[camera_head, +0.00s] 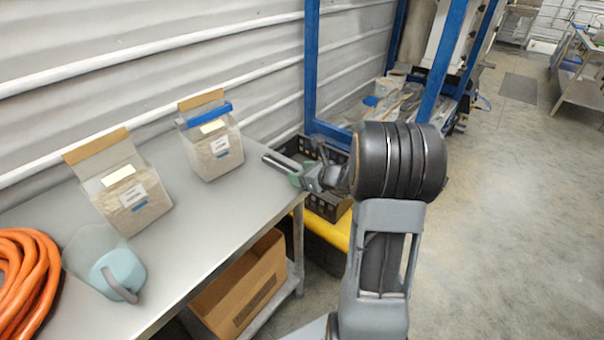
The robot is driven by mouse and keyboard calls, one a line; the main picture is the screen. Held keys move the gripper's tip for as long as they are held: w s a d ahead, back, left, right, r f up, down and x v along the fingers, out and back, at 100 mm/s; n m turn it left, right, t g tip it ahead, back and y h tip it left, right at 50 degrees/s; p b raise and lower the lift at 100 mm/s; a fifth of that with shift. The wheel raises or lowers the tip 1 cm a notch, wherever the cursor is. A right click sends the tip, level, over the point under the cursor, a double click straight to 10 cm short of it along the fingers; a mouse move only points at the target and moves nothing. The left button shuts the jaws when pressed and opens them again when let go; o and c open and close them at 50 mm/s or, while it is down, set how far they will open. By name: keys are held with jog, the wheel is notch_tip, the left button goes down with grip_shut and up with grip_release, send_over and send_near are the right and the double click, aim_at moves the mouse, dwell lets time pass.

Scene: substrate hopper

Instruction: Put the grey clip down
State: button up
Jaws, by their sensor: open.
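The grey clip (279,161) is a long narrow bar at the right end of the grey table (190,240). It lies right at the tips of my gripper (298,176), which reaches in from the right and is open. The picture is too small to tell whether the fingers still touch the clip, or whether it rests flat on the tabletop. The fingers partly hide its near end.
Two opened bags stand on the table: one with a blue clip (210,113) across its top, the other (130,195) unclipped. A scoop (118,272) and an orange hose (25,280) lie front left. A dark crate (325,195) stands beyond the table's right edge.

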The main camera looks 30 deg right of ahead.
jog(key=shift+r, duration=0.1)
jog(key=shift+r+p, duration=0.3)
jog(key=shift+p, duration=0.15)
jog(key=shift+r+p, duration=0.55)
jog(key=v, duration=1.1)
jog(key=s+a+n+g+h, duration=0.2)
jog(key=s+a+n+g, duration=0.1)
jog(key=n, duration=0.7)
jog(key=s+a+n+g+h, duration=0.2)
jog(key=s+a+n, duration=0.3)
jog(key=a+n, duration=0.3)
jog(key=s+a+r+n+g+h, duration=0.1)
jog(key=s+a+n+g, duration=0.3)
jog(key=n, duration=0.9)
jog(key=shift+a+h, duration=0.4)
jog(key=shift+a, duration=0.35)
jog(key=shift+s+r, duration=0.1)
